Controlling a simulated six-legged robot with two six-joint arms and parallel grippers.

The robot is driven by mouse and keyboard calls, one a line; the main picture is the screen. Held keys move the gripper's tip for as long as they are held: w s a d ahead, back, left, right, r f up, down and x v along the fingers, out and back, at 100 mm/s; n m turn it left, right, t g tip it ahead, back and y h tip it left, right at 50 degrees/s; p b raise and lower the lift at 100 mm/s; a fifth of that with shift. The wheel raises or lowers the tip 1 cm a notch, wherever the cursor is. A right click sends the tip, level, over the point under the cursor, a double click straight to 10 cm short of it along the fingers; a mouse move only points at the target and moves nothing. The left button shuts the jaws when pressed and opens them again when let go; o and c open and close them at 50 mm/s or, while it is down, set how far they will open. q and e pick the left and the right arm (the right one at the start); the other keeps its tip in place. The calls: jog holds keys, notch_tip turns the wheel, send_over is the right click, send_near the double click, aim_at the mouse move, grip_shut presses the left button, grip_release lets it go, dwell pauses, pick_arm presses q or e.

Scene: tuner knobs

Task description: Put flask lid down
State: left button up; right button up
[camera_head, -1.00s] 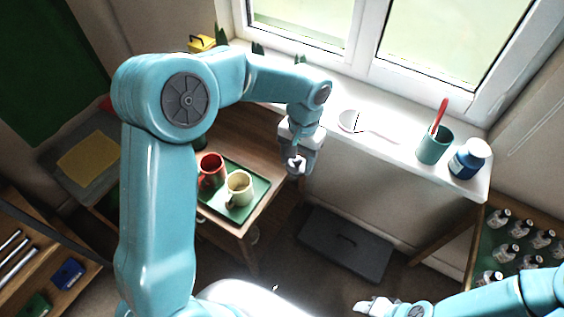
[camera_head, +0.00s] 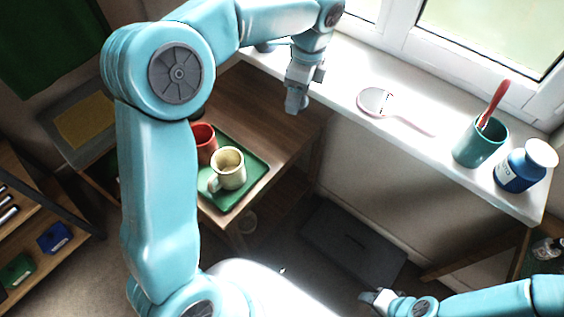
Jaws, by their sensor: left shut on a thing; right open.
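My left gripper (camera_head: 295,102) points down over the far right corner of the wooden table, near the window sill. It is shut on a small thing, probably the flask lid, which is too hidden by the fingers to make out. I cannot tell whether the held thing touches the table. My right gripper (camera_head: 371,299) is open and empty at the bottom of the view, away from the table. No flask can be clearly made out.
The wooden table (camera_head: 262,99) holds a green tray (camera_head: 232,199) with a red mug (camera_head: 204,140) and a cream mug (camera_head: 228,168). The tabletop behind the tray is bare.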

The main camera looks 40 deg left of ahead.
pick_arm(q)
jog(key=a+f+m+b, duration=0.2)
jog(key=a+m+b, duration=0.2)
jog(key=m, duration=0.2)
jog(key=m+t+b, duration=0.1)
jog(key=m+b, duration=0.1)
jog(key=b, duration=0.3)
send_over(281, 149)
jog(key=f, duration=1.3)
jog(key=shift+s+d, duration=0.15)
jog(key=shift+s, duration=0.05)
jog(key=shift+f+b, duration=1.05)
jog(key=shift+f, duration=1.95)
pick_arm(e)
notch_tip(281, 149, down, 13)
jog(key=shift+s+f, duration=0.1)
jog(key=shift+f, duration=0.05)
pick_arm(q)
jog(key=shift+f, duration=0.2)
jog(key=o, duration=1)
